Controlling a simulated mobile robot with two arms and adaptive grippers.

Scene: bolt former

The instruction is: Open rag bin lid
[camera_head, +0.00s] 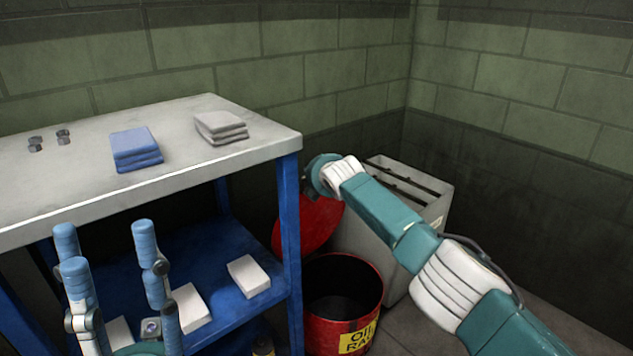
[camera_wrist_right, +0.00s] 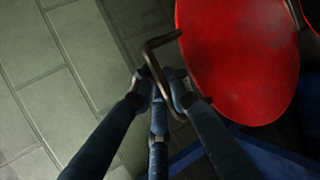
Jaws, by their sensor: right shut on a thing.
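The red rag bin (camera_head: 345,320) stands on the floor with a yellow "OIL RAG" label. Its mouth is uncovered and its inside is dark. The round red lid (camera_head: 310,222) is tilted up at the back left of the bin, partly behind the shelf post. In the right wrist view the lid (camera_wrist_right: 235,55) carries a bent dark metal handle (camera_wrist_right: 151,60). My right gripper (camera_wrist_right: 160,95) is shut on this handle; its fingers are hard to see in the head view. My left gripper (camera_head: 108,248) is open and empty in front of the shelf.
A blue shelf unit with a grey top (camera_head: 185,165) stands left of the bin, its post close to it. It holds blue cloths (camera_head: 135,148), grey cloths (camera_head: 220,127), metal nuts and white blocks. A grey slotted box (camera_head: 405,215) stands behind the bin.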

